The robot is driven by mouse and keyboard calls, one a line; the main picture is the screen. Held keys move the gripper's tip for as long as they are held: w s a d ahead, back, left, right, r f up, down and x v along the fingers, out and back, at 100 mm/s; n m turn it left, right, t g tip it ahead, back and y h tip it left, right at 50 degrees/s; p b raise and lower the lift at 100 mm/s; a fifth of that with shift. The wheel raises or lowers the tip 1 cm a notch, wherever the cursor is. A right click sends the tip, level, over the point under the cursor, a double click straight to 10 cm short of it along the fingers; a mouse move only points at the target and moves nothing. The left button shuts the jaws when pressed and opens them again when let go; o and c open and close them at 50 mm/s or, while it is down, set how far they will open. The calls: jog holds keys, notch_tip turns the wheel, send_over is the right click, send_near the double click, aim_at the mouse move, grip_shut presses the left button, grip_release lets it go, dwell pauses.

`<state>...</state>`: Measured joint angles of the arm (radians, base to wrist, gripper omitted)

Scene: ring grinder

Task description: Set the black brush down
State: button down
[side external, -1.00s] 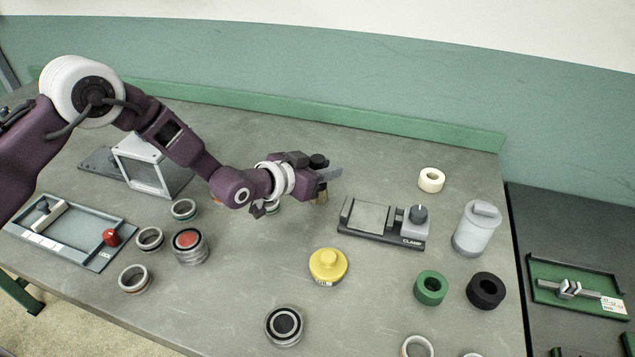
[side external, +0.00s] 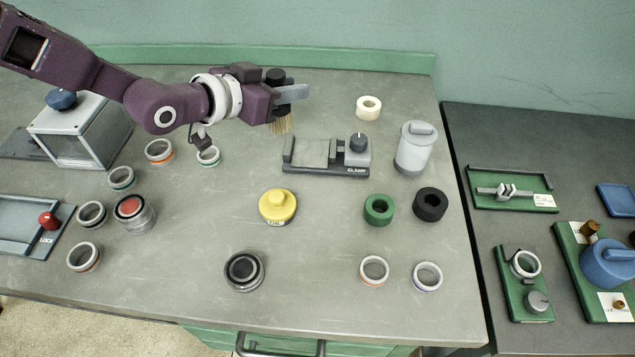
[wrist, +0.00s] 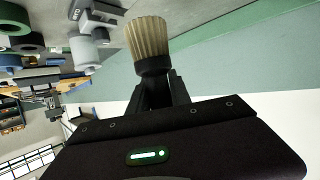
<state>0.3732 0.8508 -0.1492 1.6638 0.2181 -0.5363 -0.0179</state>
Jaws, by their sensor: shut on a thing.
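The black brush has a black handle and ferrule (side external: 275,78) and tan bristles (side external: 281,124) that point down. My gripper (side external: 283,93) is shut on the brush and holds it above the back of the grey bench (side external: 200,300), up and left of the clamp fixture. In the wrist view the brush (wrist: 150,45) shows with its bristles away from the jaws and its black ferrule between the fingers. Part of the handle is hidden by the fingers.
The clamp fixture (side external: 327,157), yellow knobbed disc (side external: 277,207), white roll (side external: 368,106) and grey canister (side external: 414,150) stand nearby. Green (side external: 378,210) and black (side external: 430,204) rings sit to the right. Several metal rings lie left. Bare bench lies between the yellow disc and the left rings.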

jog(key=s+d+m+g+h, duration=0.3)
jog(key=s+d+m, duration=0.1)
jog(key=s+d, duration=0.8)
jog(key=f, duration=0.6)
jog(key=a+f, duration=0.1)
jog(key=f, duration=0.2)
jog(key=shift+s+a+f, duration=0.1)
jog(key=shift+s+f, duration=0.05)
jog(key=shift+s, duration=0.25)
jog(key=shift+f, duration=0.25)
jog(key=shift+f, duration=0.15)
jog(key=c, duration=1.2)
grip_release()
